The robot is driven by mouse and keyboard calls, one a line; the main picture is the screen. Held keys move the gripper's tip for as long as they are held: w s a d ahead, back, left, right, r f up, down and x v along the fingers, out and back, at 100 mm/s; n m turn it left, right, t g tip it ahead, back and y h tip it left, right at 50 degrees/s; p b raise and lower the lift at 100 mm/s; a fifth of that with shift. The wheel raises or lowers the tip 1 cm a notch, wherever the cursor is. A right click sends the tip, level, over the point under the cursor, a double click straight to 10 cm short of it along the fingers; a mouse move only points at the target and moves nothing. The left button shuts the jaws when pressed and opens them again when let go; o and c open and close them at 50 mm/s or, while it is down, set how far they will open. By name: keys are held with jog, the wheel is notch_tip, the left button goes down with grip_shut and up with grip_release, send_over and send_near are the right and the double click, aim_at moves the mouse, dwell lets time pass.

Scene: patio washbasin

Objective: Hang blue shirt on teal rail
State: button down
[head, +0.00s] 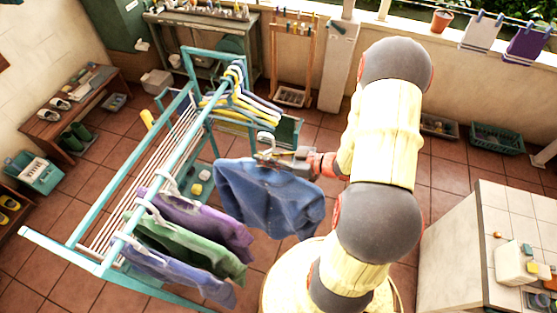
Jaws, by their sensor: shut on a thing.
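The blue shirt (268,198) hangs below my gripper (268,157), to the right of the teal rail (172,150). My gripper is shut at the neck of the shirt's hanger, and a pale hook (266,139) stands up above the jaws. The hook appears apart from the rail. The shirt is in the air and slightly tilted. A purple shirt (205,222), a green shirt (185,245) and a violet-blue shirt (180,272) hang at the near end of the rail. The exact grip of the fingers is too small to tell.
Several empty yellow, white and blue hangers (237,103) hang at the rail's far end. The rail between them and the purple shirt looks clear. A tiled counter (475,240) stands at right. A wooden bench (70,110) with shoes is at left.

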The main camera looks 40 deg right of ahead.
jog(key=w+a+b, duration=0.3)
jog(key=w+a, duration=0.9)
jog(key=w, duration=0.4)
jog(key=shift+w+f, duration=0.25)
jog(key=shift+w, duration=0.15)
jog(key=shift+w+a, duration=0.2)
jog(key=shift+a, duration=0.05)
jog(key=shift+w+a+b, duration=0.4)
jog(key=shift+w+a, duration=0.2)
jog(key=shift+w, duration=0.2)
jog(key=shift+w+a+b, duration=0.35)
jog(key=shift+w+a, duration=0.25)
jog(key=shift+w, duration=0.2)
jog(key=shift+f, duration=0.15)
jog(key=shift+f+b, duration=1.05)
jog(key=shift+f, duration=0.1)
jog(key=c, duration=1.8)
grip_release()
